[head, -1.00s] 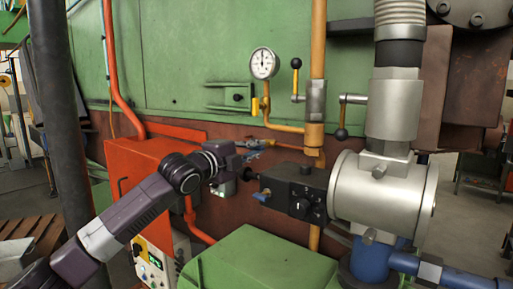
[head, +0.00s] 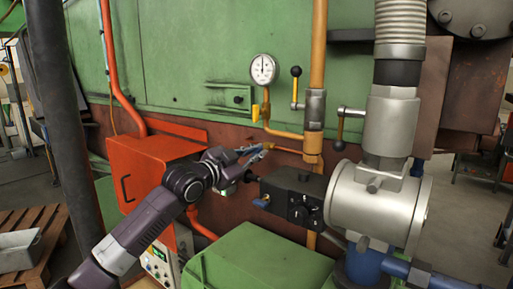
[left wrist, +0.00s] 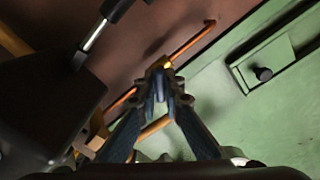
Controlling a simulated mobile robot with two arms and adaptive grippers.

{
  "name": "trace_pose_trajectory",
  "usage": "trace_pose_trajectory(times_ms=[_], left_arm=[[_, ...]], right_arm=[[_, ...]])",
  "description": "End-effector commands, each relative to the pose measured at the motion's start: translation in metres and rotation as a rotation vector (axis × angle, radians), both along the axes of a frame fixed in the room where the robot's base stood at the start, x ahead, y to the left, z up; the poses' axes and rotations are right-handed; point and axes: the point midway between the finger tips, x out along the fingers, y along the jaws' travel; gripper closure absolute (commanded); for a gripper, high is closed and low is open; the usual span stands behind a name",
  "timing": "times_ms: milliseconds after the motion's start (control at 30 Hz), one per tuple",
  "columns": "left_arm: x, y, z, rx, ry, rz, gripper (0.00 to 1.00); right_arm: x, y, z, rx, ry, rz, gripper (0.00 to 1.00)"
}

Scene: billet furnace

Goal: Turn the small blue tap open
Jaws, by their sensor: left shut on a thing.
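My left gripper (head: 262,150) reaches in from the left in front of the brown lower wall, with its fingers pointing right at a thin orange pipe (head: 287,150). In the left wrist view its fingertips (left wrist: 160,84) are shut on a small blue piece, which looks like the small blue tap (left wrist: 160,90), beside a yellow fitting (left wrist: 166,64) on that pipe. The fingers hide most of the tap, so how far it is turned cannot be told. My right gripper is not in view.
An orange-red box (head: 150,170) stands left; a silver cylinder (head: 370,205) is right.

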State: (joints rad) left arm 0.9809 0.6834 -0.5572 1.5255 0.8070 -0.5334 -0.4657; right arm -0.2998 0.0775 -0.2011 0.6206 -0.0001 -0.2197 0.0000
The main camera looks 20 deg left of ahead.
Motion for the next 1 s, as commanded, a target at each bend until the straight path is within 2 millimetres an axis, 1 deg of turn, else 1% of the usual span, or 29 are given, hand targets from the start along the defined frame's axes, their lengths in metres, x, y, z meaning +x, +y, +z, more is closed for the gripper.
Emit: trace_pose_trajectory(times_ms=[33,100,500,700,1000], left_arm=[[0.000,-0.001,0.002,-0.043,0.016,-0.001,1.00],[0.000,-0.001,0.002,-0.106,0.039,0.000,1.00],[0.000,-0.001,0.002,-0.428,0.154,-0.001,1.00],[0.000,0.000,0.002,-0.536,0.193,-0.001,1.00],[0.000,0.000,0.001,-0.615,0.222,0.000,1.00]], right_arm=[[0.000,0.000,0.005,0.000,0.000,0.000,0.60],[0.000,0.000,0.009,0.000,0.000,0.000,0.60],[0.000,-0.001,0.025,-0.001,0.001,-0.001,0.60],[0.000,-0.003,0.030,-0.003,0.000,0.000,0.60],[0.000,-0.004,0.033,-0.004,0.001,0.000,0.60]])
